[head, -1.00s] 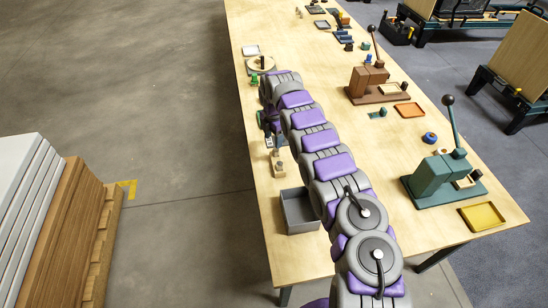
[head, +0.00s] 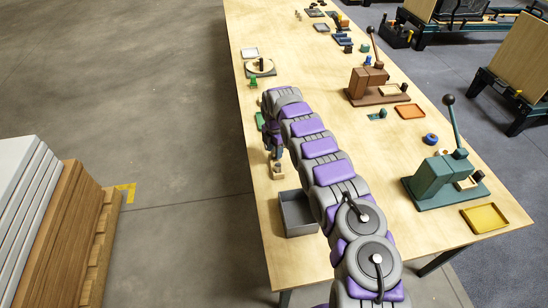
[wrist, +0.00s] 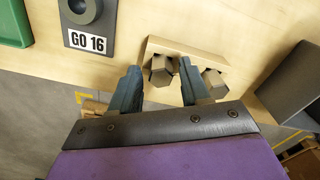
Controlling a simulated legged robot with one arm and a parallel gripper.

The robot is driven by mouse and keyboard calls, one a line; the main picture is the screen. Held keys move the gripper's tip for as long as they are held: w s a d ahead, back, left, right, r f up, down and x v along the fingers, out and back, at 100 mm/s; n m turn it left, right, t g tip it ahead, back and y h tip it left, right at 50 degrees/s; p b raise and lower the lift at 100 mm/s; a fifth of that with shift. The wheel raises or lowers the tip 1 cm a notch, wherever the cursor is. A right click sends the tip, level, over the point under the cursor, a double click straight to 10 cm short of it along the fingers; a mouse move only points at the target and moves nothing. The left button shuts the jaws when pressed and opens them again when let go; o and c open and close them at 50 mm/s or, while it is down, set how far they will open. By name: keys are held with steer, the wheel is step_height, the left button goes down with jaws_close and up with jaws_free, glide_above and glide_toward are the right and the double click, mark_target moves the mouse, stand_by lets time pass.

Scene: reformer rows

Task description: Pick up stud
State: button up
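Two hex-headed studs stand in a light wooden rack in the wrist view: one stud (wrist: 161,72) shows in the gap between my fingertips, the other stud (wrist: 214,83) just right of the right finger. The wooden rack (wrist: 188,46) lies on the bench. My gripper (wrist: 159,66) is open, its two dark blue fingers apart; I cannot tell whether either finger touches the stud. In the head view the rack (head: 277,172) is just in front of my gripper (head: 271,148), which is partly hidden by my arm.
A grey bin (head: 298,213) stands near the rack; its wall shows in the wrist view (wrist: 290,85). A plate marked GO 16 (wrist: 87,25) and a green tray (wrist: 14,24) lie on the other side. A brown press (head: 372,83) and a green press (head: 438,178) stand at right.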

steer(key=shift+d, duration=0.1)
steer(key=shift+c, duration=1.4)
jaws_close()
steer(key=shift+r, duration=0.1)
